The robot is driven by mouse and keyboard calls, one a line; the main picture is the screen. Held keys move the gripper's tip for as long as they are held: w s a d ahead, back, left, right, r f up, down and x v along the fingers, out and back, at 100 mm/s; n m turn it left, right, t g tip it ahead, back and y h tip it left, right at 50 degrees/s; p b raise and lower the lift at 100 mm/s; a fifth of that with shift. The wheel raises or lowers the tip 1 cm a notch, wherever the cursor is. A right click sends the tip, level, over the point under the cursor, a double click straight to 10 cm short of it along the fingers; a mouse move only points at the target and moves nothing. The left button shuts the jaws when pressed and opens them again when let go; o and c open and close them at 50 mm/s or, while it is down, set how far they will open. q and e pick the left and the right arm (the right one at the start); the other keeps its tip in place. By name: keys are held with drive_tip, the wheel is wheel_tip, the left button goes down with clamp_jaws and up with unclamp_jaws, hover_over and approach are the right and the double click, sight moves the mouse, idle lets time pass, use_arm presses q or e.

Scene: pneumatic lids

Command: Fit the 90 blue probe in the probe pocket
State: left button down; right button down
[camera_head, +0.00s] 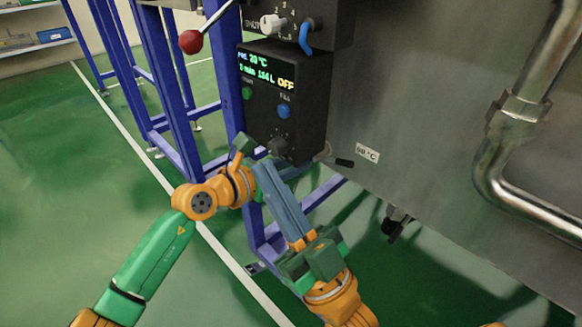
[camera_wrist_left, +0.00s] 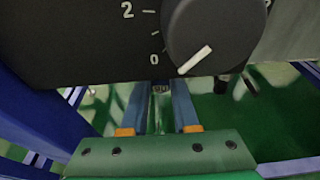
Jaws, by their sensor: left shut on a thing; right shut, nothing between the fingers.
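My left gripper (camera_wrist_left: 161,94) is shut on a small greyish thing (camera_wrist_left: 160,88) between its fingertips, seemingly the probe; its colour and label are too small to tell. In the head view the left gripper is mostly hidden behind my right fingers, just below the black control box (camera_head: 287,100). My right gripper (camera_head: 264,166) is shut and empty, its blue-grey fingers pointing up toward the box. A short metal stub (camera_head: 324,152) with a dark end piece shows on the tank wall beside a white temperature label (camera_head: 367,153); I cannot tell whether it is the probe pocket.
The box's dial (camera_wrist_left: 205,35) hangs close above the left fingers. Blue frame legs (camera_head: 170,90) stand at the left. The steel tank (camera_head: 430,110) fills the right, with a thick pipe (camera_head: 545,75). A red-knobbed lever (camera_head: 191,41) is above. Green floor at the left is open.

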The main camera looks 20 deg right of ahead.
use_arm(q)
drive_tip(key=shift+w+d+b, duration=0.1)
drive_tip(key=shift+d+b, duration=0.15)
drive_tip(key=shift+b, duration=0.05)
drive_tip(key=c, duration=0.6)
unclamp_jaws()
drive_tip(key=p+v, duration=0.7)
